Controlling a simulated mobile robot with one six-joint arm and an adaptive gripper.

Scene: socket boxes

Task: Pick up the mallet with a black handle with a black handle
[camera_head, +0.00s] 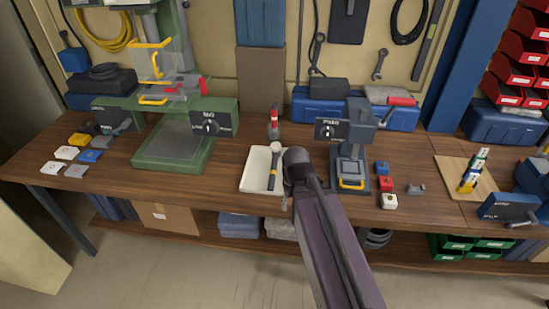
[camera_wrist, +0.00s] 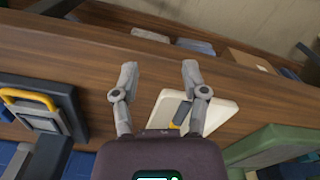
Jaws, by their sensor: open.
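The mallet (camera_head: 273,169) lies in a shallow white tray (camera_head: 249,180) on the wooden bench. It has a dark handle with a yellow band and a pale head towards the tray's far end. In the wrist view, part of the dark handle (camera_wrist: 184,112) shows between my fingers and the tray (camera_wrist: 222,110); the mallet head is hidden. My gripper (camera_wrist: 160,74) is open and empty, its two grey fingers spread, with the right finger overlapping the tray in the picture. In the head view my arm covers most of the gripper, beside the tray's right edge.
A green press (camera_head: 172,148) stands left of the tray. A small dark press (camera_head: 352,160) stands to the right, with blue, red and white blocks beside it. A red-topped bottle (camera_head: 274,125) stands behind the tray. Coloured tiles lie at the bench's left end.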

